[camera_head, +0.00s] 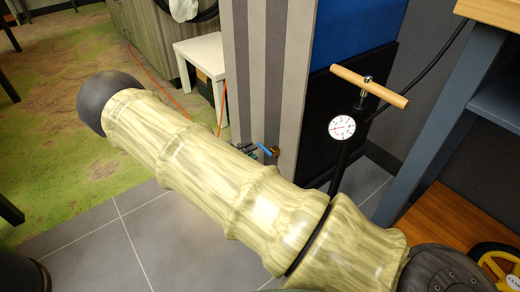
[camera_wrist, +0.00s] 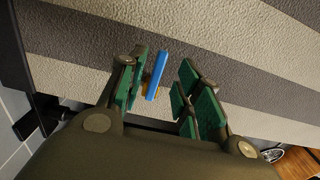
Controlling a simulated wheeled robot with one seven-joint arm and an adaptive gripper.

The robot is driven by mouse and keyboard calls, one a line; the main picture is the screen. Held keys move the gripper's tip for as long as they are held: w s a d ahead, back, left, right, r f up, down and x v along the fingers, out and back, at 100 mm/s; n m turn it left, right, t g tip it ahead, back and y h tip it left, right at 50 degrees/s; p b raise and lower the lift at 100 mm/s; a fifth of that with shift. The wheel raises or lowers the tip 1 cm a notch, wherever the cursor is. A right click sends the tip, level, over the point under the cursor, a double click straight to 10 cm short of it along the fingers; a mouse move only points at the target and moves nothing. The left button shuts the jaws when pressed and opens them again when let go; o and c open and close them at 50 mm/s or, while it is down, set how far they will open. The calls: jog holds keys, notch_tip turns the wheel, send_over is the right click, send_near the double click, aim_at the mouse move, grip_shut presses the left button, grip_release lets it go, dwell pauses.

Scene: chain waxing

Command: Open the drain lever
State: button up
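The drain lever is a blue handle (camera_head: 264,149) on a brass valve (camera_head: 275,152) low on the grey striped wall. In the head view my arm hides most of my gripper; small teal parts show beside the handle.
A floor pump with a wooden handle (camera_head: 369,86) and a gauge (camera_head: 342,127) stands right of the wall, behind my arm. A white stool (camera_head: 203,52) stands left of the wall, with an orange cord near it. A dark-framed bench (camera_head: 430,110) is at the right.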

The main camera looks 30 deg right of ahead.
aim_at(259, 146)
jog(key=shift+w+d+b, duration=0.15)
jog(key=shift+d+b, duration=0.35)
jog(key=shift+d, duration=0.9)
jog(key=shift+w+d+b, duration=0.1)
jog(key=shift+d+b, duration=0.35)
jog(key=shift+d, duration=0.95)
grip_shut()
